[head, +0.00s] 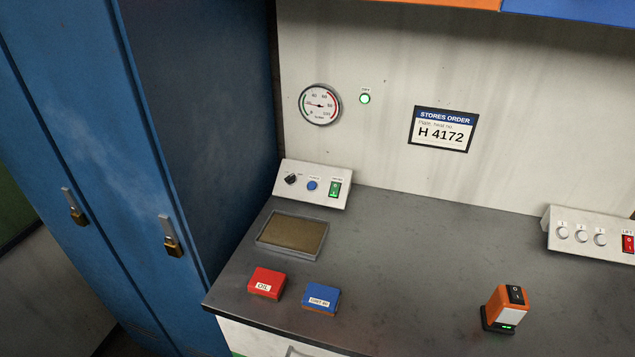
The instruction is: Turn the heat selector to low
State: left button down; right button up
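A small sloped white control panel (318,200) stands at the back left of the grey bench, against the wall. At its left is a black rotary knob (291,179), which looks like the heat selector; its label is too small to read and its setting cannot be told. Beside it are a round blue button (312,186) and a green rocker switch (334,189). Neither of my grippers is in the head view.
A shallow tray (261,248) lies before the panel, with red (266,282) and blue (320,299) boxes nearer the front. An orange device (508,307) stands front right. A blue locker (205,130) borders the left. The bench middle is clear.

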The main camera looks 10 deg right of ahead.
aim_at(291, 179)
jog(key=j+z, duration=0.25)
jog(key=z, duration=0.15)
jog(key=i+j+z, duration=0.1)
jog(key=j+z, duration=0.4)
jog(key=z, duration=0.3)
